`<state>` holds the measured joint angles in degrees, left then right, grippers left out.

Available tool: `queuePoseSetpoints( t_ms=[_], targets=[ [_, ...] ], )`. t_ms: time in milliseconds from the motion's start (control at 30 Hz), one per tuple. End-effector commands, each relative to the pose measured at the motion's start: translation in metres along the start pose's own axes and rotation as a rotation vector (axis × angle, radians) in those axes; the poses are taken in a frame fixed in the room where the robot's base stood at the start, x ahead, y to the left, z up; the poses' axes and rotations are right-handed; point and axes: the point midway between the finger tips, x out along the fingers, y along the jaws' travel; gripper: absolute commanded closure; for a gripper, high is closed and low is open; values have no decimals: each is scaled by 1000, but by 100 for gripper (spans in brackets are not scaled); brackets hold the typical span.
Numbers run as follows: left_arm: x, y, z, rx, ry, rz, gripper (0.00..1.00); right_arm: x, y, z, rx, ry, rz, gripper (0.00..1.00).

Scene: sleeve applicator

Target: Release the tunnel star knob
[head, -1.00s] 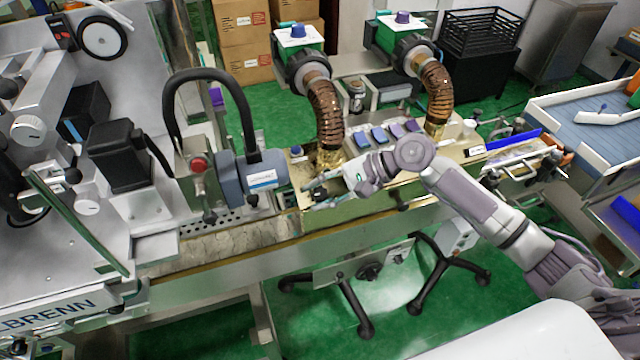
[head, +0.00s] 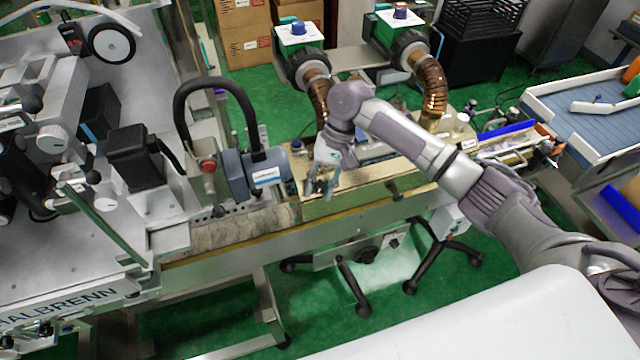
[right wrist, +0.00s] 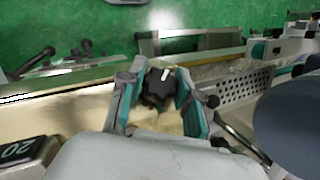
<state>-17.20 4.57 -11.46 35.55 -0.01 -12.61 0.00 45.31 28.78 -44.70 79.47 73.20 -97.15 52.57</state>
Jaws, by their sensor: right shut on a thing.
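The black star knob (right wrist: 157,86) with a white mark sits between the two teal-lined fingers of my right gripper (right wrist: 160,98) in the right wrist view. The gripper is shut on the knob, with a finger on either side. In the head view my right gripper (head: 320,188) points down at the left end of the brass-coloured tunnel (head: 365,199), and the knob is mostly hidden there by the fingers. My left gripper is not in view.
A grey-blue motor unit (head: 262,178) with a black hose stands just left of the tunnel. Brown ducts (head: 433,88) rise behind it. A conveyor with a perforated side (right wrist: 240,92) runs past the gripper. Black stand legs (head: 352,285) are below.

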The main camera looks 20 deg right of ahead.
Motion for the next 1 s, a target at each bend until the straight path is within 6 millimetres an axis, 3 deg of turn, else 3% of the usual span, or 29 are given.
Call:
queuePoseSetpoints(
  t_ms=[500, 1000],
  targets=[
    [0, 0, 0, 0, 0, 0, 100, 3, 1, 0, -256, -3, 343, 100],
    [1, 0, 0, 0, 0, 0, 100, 3, 2, 1, -345, -5, 462, 100]
  ],
)
